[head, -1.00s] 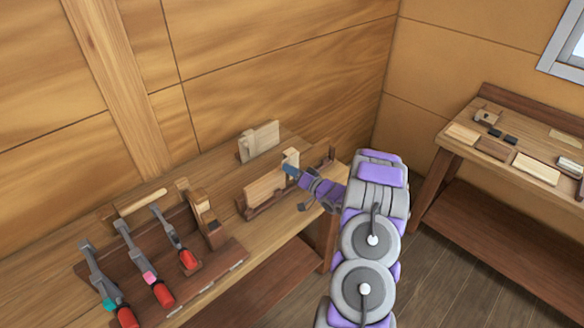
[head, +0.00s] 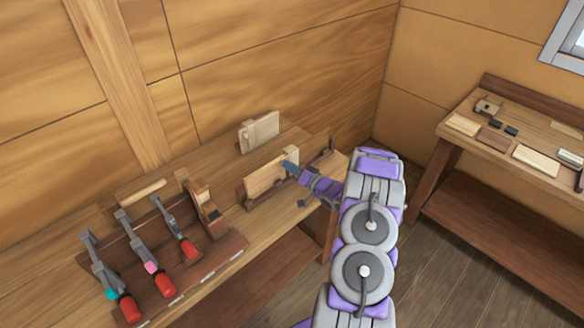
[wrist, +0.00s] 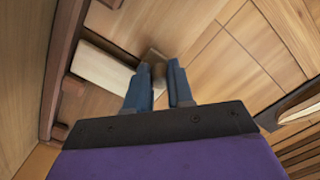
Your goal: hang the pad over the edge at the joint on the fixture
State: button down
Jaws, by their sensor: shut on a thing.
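The fixture (head: 246,204) is a dark wooden stand on the bench, holding a pale plank (head: 264,180) on edge. My gripper (head: 289,167) is at the right end of this plank and shut on the pad (head: 291,153), a small pale wooden piece. The pad is at the plank's top edge; I cannot tell whether it touches or sits over it. In the wrist view the pad (wrist: 158,72) shows as a brown block between the blue fingertips (wrist: 160,85), beside the pale plank (wrist: 100,66). The joint itself is not clear.
A second pale board (head: 259,132) stands behind, near the wall. At left a dark rack (head: 180,275) holds several red-handled clamps, with a wooden plane-like tool (head: 204,208) beside it. Another bench (head: 530,130) with blocks stands at right. Open floor lies between the benches.

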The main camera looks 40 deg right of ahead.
jog(key=shift+f, duration=0.1)
jog(key=c, duration=0.9)
grip_release()
jog(key=s+d+p, duration=0.1)
jog(key=s+d, duration=0.1)
jog(key=s, duration=1.5)
